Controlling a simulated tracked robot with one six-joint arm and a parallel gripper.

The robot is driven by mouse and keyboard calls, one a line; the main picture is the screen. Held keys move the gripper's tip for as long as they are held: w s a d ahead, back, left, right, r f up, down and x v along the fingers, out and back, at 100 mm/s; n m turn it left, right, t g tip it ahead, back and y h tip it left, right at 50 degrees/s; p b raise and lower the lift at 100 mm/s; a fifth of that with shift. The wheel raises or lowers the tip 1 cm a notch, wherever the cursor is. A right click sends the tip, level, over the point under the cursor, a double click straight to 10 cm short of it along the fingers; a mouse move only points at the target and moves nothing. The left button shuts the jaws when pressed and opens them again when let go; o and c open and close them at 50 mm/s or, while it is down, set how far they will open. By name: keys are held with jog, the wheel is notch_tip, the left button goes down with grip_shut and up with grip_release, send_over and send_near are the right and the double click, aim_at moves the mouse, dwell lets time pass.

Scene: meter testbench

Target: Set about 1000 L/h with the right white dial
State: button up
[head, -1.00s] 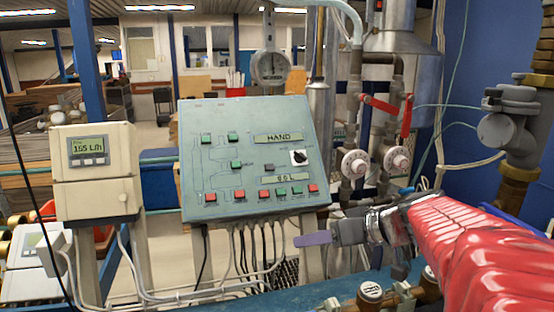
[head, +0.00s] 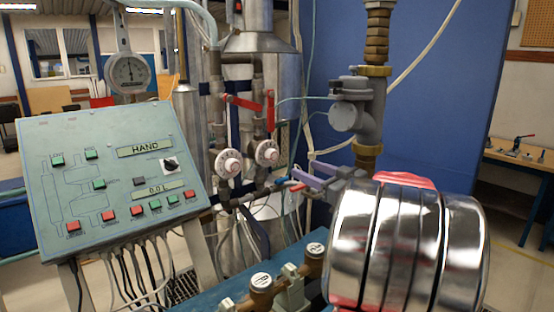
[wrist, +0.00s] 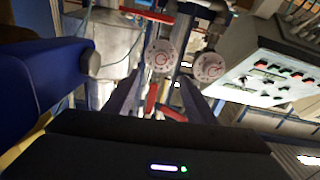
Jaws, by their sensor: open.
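Two white dials with red markings sit on grey pipes. In the head view the left white dial (head: 229,162) is beside the right white dial (head: 266,153). The wrist view shows the scene turned over, so the right dial (wrist: 160,57) appears left of the left dial (wrist: 209,67). My gripper (head: 302,171) is open, its purple fingers right of and slightly below the right dial. In the wrist view my gripper (wrist: 160,88) has its two dark fingers spread, with the right dial beyond the gap between them. I see no contact.
The control panel (head: 115,175) reads HAND and 0.0 L. Red lever handles (head: 245,103) sit above the dials. A grey valve on a brass pipe (head: 365,115) stands right of my gripper.

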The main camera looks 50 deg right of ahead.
aim_at(274, 156)
jog(key=shift+w, duration=0.1)
jog(key=w, duration=0.4)
jog(key=w+d, duration=0.1)
jog(key=w, duration=0.8)
jog(key=shift+w+d, duration=0.2)
jog(key=shift+w, duration=0.15)
jog(key=c, duration=1)
